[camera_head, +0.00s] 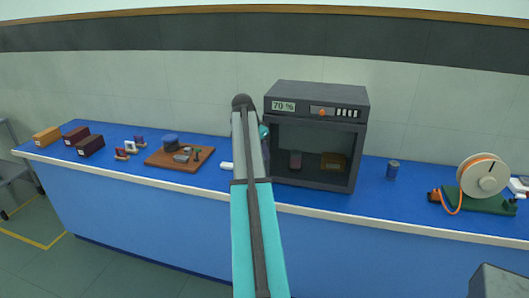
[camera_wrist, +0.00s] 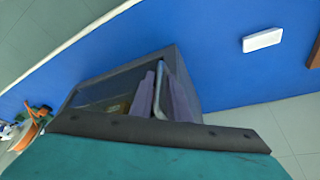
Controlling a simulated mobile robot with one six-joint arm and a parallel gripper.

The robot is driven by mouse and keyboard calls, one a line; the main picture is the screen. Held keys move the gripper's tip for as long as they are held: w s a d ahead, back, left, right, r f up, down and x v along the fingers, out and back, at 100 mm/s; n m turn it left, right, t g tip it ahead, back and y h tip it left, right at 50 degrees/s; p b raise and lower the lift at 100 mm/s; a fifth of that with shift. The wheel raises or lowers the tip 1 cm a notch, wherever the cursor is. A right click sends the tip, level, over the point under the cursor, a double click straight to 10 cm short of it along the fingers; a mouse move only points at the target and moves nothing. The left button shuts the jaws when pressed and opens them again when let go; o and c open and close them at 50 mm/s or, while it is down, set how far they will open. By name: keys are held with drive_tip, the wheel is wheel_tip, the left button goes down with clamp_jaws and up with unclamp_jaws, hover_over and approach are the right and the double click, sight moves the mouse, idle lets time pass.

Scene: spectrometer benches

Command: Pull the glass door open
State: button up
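The dark cabinet (camera_head: 318,97) stands on the blue bench, with a "70 %" display on its upper front. Its glass door (camera_head: 312,138) looks shut, and a dark jar and a brown box show behind the glass. In the wrist view the cabinet (camera_wrist: 120,72) shows tilted, with a grey bar handle (camera_wrist: 161,80) along the door's edge. My gripper (camera_wrist: 163,100) has one finger on each side of this handle, close against it, and looks shut on it.
A brown board (camera_head: 172,160) with small parts lies to the left. A small white block (camera_wrist: 263,40) lies on clear bench near my gripper.

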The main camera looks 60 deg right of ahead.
clamp_jaws()
drive_tip(key=shift+w+r, duration=0.1)
drive_tip(key=shift+w, duration=0.05)
idle(1.0)
